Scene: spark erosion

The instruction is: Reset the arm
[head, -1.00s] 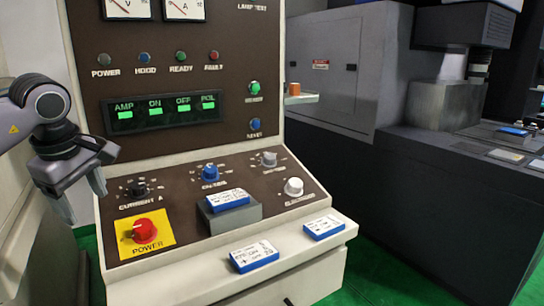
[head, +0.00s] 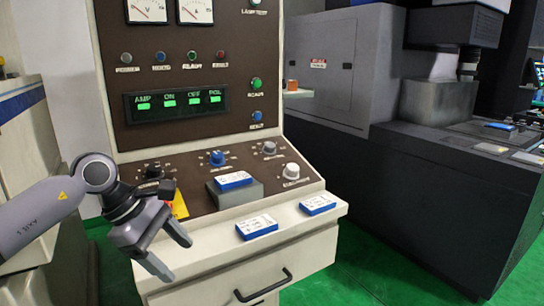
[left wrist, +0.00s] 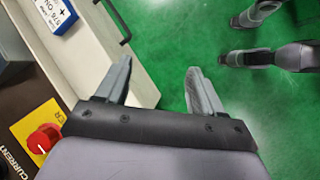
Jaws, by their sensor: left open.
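My left gripper (head: 170,258) is open and empty in the head view, in front of the left part of the control console (head: 240,212). Its fingers point down and to the right. It hides most of the yellow power plate (head: 179,205) and the red knob. In the left wrist view the two fingers (left wrist: 157,90) stand apart with nothing between them, over the green floor and the console's edge. The red power knob (left wrist: 44,139) shows there at lower left. My right gripper is not in the head view; parts of my other arm may show at the upper right of the wrist view.
Blue-and-white boxes lie on the console: one on a grey block (head: 234,180), two on the front ledge (head: 257,227) (head: 318,205). A drawer handle (head: 263,286) sits below. A dark machine (head: 450,190) stands at right, with green floor (head: 345,285) between.

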